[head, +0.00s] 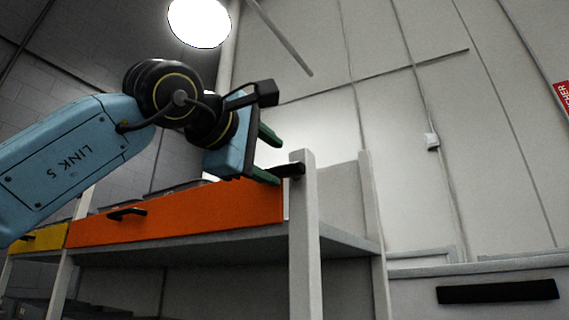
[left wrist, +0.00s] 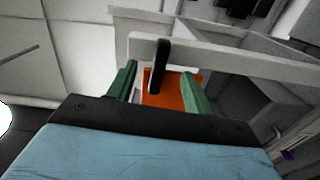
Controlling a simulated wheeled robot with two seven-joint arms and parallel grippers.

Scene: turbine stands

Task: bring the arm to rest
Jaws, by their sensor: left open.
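My left arm comes in from the left in the head view. Its left gripper (head: 272,156) has two green fingers held apart, with nothing seen between them in this view. The gripper is in front of the rack's white post, close to the right end of an orange drawer front (head: 180,212). In the left wrist view the green fingers of the left gripper (left wrist: 160,88) stand on either side of a black handle (left wrist: 159,66) and an orange surface (left wrist: 172,92). I cannot tell whether the fingers touch the handle. My right gripper is not in view.
A grey rack with white posts (head: 304,230) holds the orange drawer and a yellow drawer (head: 52,238) at the left. A cabinet with a black handle (head: 497,291) stands at the lower right. Open air lies above the rack, before the pale wall panels.

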